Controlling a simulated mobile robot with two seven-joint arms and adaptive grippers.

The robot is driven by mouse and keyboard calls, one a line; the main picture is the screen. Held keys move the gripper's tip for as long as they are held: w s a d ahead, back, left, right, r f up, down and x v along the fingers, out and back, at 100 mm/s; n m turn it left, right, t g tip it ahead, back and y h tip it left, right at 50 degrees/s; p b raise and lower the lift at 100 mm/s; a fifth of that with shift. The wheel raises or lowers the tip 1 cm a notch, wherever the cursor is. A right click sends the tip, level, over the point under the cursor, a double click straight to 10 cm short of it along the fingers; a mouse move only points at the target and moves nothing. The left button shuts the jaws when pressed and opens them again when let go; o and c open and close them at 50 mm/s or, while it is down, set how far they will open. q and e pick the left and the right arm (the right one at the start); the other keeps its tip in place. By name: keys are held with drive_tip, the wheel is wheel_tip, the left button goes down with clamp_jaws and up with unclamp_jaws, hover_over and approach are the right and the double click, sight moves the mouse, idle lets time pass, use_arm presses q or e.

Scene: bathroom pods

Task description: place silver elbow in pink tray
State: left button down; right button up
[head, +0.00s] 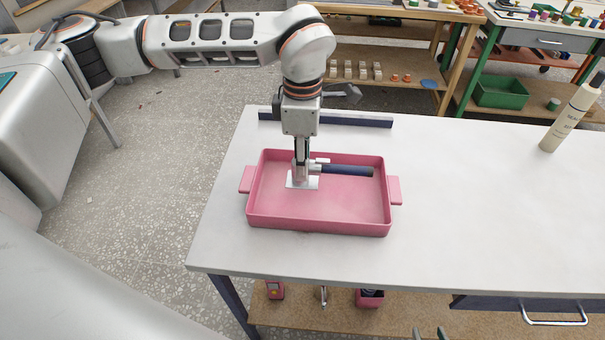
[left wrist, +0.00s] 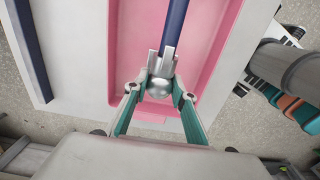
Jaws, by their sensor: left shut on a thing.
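The pink tray (head: 318,224) stands on the white table, and it fills the upper middle of the left wrist view (left wrist: 222,25). My left gripper (head: 303,172) points down inside the tray's outline, left of its middle. It is shut on the silver elbow (left wrist: 159,86), a shiny rounded piece with pale prongs. A dark blue rod (head: 347,170) runs right from the elbow over the tray floor. Whether the elbow touches the floor is unclear. The fingertips of my right gripper (head: 430,333) show apart and empty at the bottom edge of the head view.
A dark blue bar (head: 345,120) lies along the table's back edge. A cream bottle (head: 572,118) stands at the far right. The table right of the tray is clear. Small items, including a pink box (head: 369,299), sit on the shelf below.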

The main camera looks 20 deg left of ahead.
use_arm(q)
drive_tip(key=shift+f, duration=2.05)
drive_tip(key=shift+f, duration=0.1)
drive_tip(key=c, duration=1.7)
unclamp_jaws()
drive_tip(key=shift+f, duration=0.1)
wheel_tip(320, 180, up, 11)
drive_tip(key=shift+f, duration=0.1)
drive_tip(key=shift+r, duration=0.8)
